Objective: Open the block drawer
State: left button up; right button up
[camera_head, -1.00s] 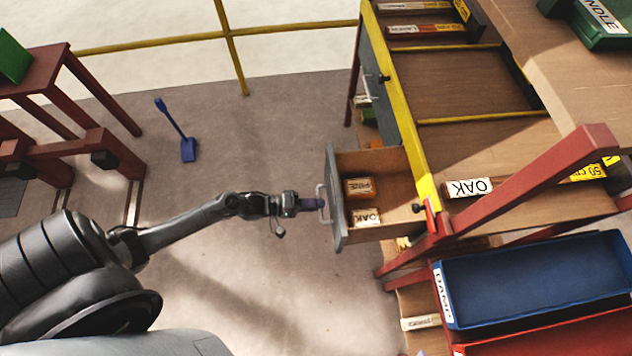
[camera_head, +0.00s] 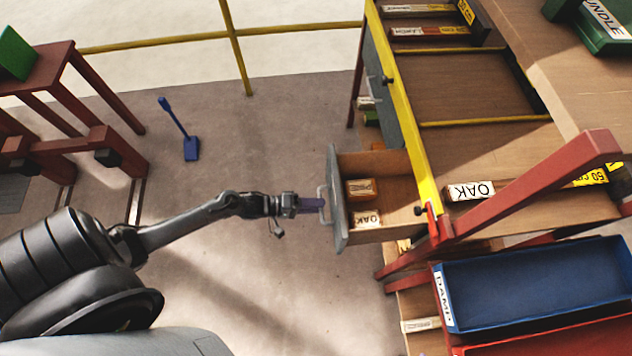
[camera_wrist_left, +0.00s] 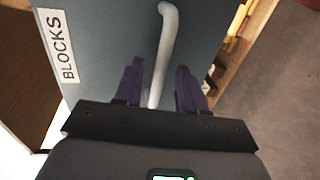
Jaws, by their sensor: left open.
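The block drawer (camera_head: 338,205) stands pulled out from the bench on its left side, with its grey front facing my left arm. Wooden blocks (camera_head: 362,189) lie inside it, one marked OAK. In the left wrist view the drawer front (camera_wrist_left: 105,45) carries a BLOCKS label and a pale bar handle (camera_wrist_left: 165,50). My left gripper (camera_head: 314,205) is at the handle. In the wrist view its two purple fingers (camera_wrist_left: 160,85) are apart, one on each side of the handle. My right gripper is not in view.
The yellow-edged bench (camera_head: 475,85) holds labelled wooden blocks. A red slanted beam (camera_head: 530,185) and a blue bin (camera_head: 530,280) stand right of the drawer. A blue long-handled tool (camera_head: 190,148) stands on the floor.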

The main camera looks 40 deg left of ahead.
pick_arm(q)
jog(key=p+v, duration=0.1)
jog(key=v, duration=0.9)
jog(key=shift+p, duration=0.35)
